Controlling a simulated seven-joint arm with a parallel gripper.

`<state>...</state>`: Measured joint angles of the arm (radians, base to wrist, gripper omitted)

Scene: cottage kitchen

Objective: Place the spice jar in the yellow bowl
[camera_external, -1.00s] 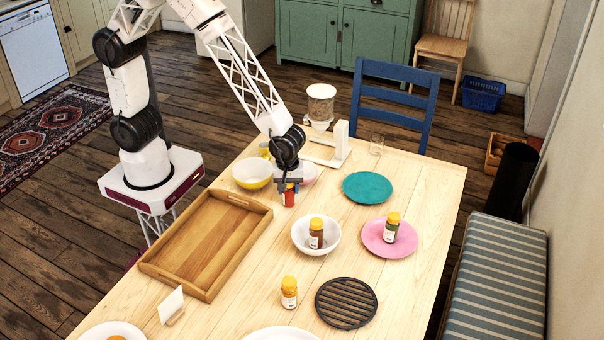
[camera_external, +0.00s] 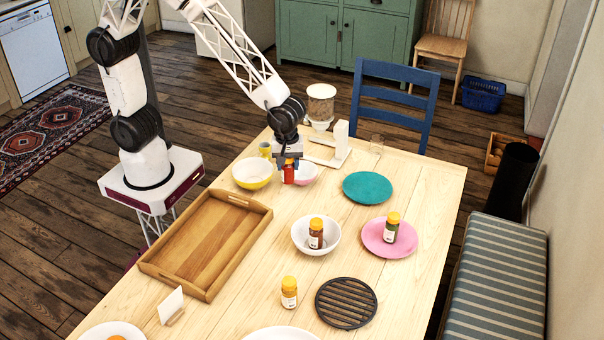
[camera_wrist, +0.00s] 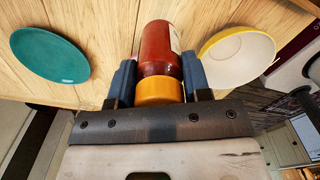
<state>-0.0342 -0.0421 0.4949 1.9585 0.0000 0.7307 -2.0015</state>
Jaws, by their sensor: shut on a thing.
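My gripper (camera_external: 288,160) is shut on a spice jar (camera_external: 288,174) with red contents. In the wrist view the jar (camera_wrist: 160,50) sits between the two blue fingers (camera_wrist: 158,85), its orange-yellow cap nearest the palm. In the external view the jar appears raised, in front of a pink-and-white bowl (camera_external: 306,175). The yellow bowl (camera_external: 252,182) stands just left of the jar, and I see nothing in it. In the wrist view the yellow bowl (camera_wrist: 238,58) lies to the right of the jar, apart from it.
Other spice jars stand in a white bowl (camera_external: 301,244), on a pink plate (camera_external: 372,244) and on the table (camera_external: 289,293). A wooden tray (camera_external: 160,268), teal plate (camera_external: 367,174), black trivet (camera_external: 346,288), yellow mug (camera_external: 265,149) and grain dispenser (camera_external: 342,150) are nearby.

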